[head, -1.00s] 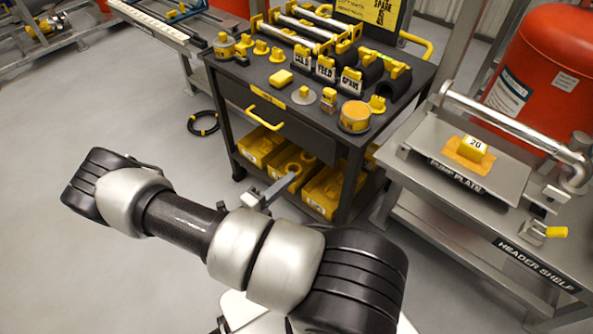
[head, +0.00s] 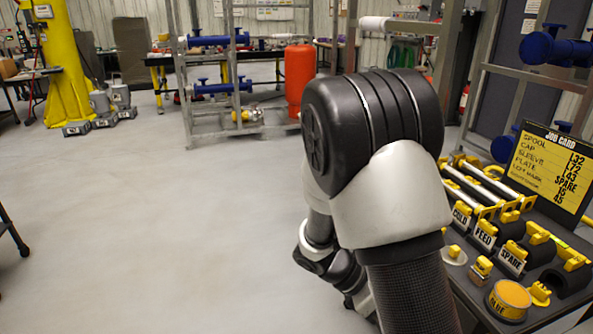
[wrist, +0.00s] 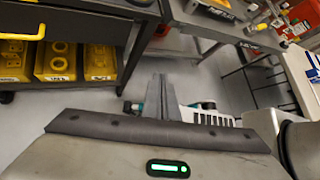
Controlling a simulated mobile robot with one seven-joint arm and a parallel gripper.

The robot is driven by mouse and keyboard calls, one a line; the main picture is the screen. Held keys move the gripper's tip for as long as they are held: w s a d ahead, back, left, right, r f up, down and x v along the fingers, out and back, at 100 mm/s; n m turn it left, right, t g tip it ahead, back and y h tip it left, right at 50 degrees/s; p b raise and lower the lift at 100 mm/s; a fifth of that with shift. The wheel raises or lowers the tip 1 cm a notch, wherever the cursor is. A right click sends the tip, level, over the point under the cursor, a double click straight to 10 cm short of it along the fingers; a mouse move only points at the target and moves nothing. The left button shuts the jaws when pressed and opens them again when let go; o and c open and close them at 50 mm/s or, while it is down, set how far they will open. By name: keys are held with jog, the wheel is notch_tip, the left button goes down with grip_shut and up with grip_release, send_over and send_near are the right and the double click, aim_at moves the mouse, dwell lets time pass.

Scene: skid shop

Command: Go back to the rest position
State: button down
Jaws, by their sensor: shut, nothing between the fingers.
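My gripper (wrist: 161,84) shows in the wrist view with its two grey fingers together and nothing between them. It points toward the floor between the black cart and a grey metal bench. In the head view my arm is folded in the middle and right of the picture, and the gripper is hidden behind the arm links. The black cart (head: 465,318) stands at the lower right, close beside my arm in the picture.
The cart carries a yellow job card (head: 545,165), labelled black holders and a round yellow tin (head: 509,299). Yellow bins (wrist: 55,62) sit on its lower shelf. A red tank (head: 299,80) and a grey pipe rack (head: 188,105) stand farther back. Grey floor (head: 130,220) is clear at left.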

jog(key=s+a+r+m+t+y, duration=0.3)
jog(key=r+m, duration=0.4)
jog(key=s+a+r+m+t+y, duration=0.35)
jog(key=r+m, duration=0.25)
jog(key=r, duration=0.2)
jog(key=s+a+r+m+t+y, duration=0.2)
jog(key=r+m+y, duration=0.2)
jog(key=r+m, duration=0.3)
notch_tip(320, 180, up, 17)
jog(key=p, duration=1.7)
jog(key=shift+n, duration=0.3)
jog(key=shift+a+h, duration=0.1)
jog(key=shift+h, duration=0.15)
